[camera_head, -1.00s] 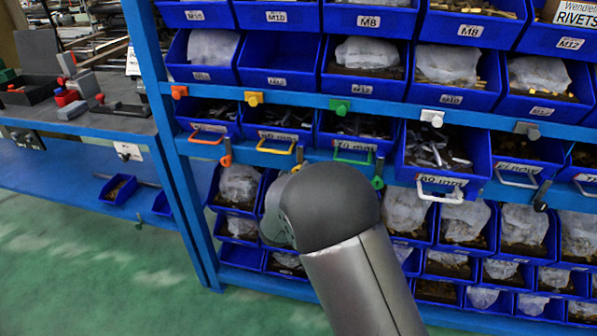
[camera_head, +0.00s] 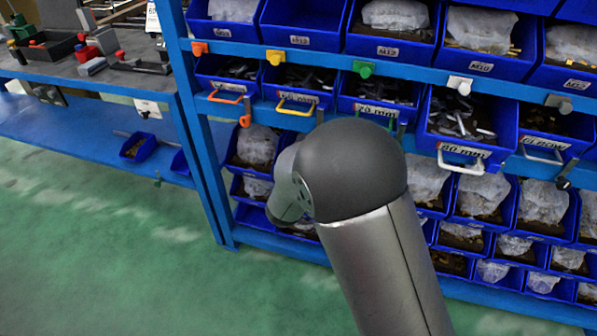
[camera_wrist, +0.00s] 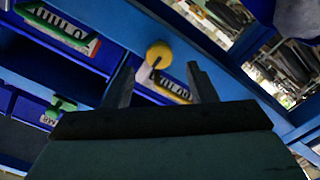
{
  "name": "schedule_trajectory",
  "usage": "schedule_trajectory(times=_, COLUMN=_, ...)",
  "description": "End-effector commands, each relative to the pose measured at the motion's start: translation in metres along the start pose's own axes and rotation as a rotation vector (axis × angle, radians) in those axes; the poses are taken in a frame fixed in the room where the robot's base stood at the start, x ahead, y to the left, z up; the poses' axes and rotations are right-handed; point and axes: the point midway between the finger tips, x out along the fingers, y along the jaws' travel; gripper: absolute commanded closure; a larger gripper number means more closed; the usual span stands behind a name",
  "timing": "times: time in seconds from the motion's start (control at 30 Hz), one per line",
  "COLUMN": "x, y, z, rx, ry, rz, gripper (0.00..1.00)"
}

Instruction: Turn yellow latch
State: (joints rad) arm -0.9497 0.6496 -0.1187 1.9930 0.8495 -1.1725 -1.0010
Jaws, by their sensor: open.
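The yellow latch (camera_head: 275,57) is on the blue rail of the shelf rack, above a small blue bin with a yellow handle (camera_head: 297,105). In the wrist view the yellow latch (camera_wrist: 158,54) shows as a round knob with a pale stem at its lower left. My gripper (camera_wrist: 160,72) is open, with one dark finger on either side of the latch in the picture. The latch appears slightly beyond the fingertips; I cannot tell whether they touch it. In the head view, my arm's dark joint and grey link show, and the gripper is hidden.
Along the same rail are an orange latch (camera_head: 199,48), a green latch (camera_head: 364,69), a white latch (camera_head: 460,85) and a grey latch (camera_head: 558,103). A bin with a white handle (camera_head: 461,166) sticks out at right. A workbench (camera_head: 100,82) stands at left; the green floor is clear.

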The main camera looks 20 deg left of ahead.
Motion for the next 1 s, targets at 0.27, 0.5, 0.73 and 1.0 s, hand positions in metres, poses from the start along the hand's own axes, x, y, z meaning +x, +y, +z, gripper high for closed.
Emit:
schedule_trajectory(times=0.27, x=-0.07, y=-0.001, z=-0.002, rx=0.0, ry=0.003, rz=-0.003, gripper=0.48)
schedule_trajectory(times=0.5, x=-0.109, y=-0.001, z=-0.002, rx=0.0, ry=0.003, rz=-0.002, gripper=0.48)
schedule_trajectory(times=0.73, x=-0.119, y=0.0, z=-0.002, rx=0.0, ry=0.003, rz=0.0, gripper=0.48)
schedule_trajectory(times=1.0, x=-0.12, y=-0.001, z=-0.002, rx=0.003, ry=0.005, rz=-0.003, gripper=0.48)
